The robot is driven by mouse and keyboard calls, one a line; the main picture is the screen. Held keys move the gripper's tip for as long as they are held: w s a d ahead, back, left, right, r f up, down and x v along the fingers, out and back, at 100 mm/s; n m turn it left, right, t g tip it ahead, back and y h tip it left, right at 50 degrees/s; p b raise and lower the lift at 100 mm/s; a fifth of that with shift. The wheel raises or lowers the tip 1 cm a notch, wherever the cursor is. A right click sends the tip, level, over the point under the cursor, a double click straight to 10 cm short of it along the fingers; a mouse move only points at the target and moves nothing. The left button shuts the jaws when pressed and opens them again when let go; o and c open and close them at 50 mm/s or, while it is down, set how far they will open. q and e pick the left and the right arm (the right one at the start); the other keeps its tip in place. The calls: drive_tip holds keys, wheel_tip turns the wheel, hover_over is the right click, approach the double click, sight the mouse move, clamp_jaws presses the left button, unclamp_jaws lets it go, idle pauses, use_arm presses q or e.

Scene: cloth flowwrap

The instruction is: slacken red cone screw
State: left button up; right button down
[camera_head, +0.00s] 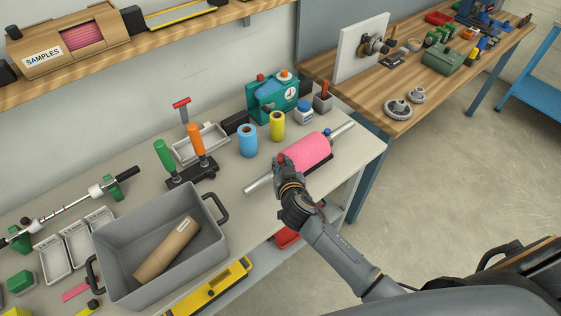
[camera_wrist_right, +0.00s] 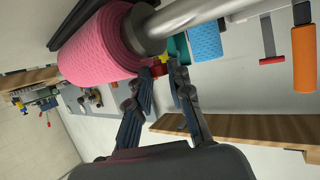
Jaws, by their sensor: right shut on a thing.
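A pink cloth roll (camera_head: 305,150) sits on a metal shaft (camera_head: 262,182) over a dark holder on the grey table. The same roll (camera_wrist_right: 97,48) fills the upper left of the right wrist view, with a grey cone (camera_wrist_right: 148,30) against its end. The red cone screw (camera_head: 282,158) shows as a small red knob by the cone at the roll's near left end. My right gripper (camera_head: 284,166) is at that end, its fingers closed on the red screw (camera_wrist_right: 159,69), which they partly hide. My left gripper is not in view.
A grey bin (camera_head: 112,240) with a brown cardboard tube (camera_head: 168,249) stands at the left front. Blue (camera_head: 248,141) and yellow (camera_head: 277,126) rolls stand behind the pink one. A stand with green and orange handles (camera_head: 196,140) is left of them. The table's front edge is close.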

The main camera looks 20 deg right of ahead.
drive_tip(key=shift+d+n+y+p, duration=0.25)
drive_tip(key=shift+n+y+p, duration=0.35)
drive_tip(key=shift+n+y, duration=0.35)
drive_tip(key=c, duration=1.2)
unclamp_jaws()
drive_tip(key=shift+s, duration=0.1)
drive_tip(key=v, duration=0.8)
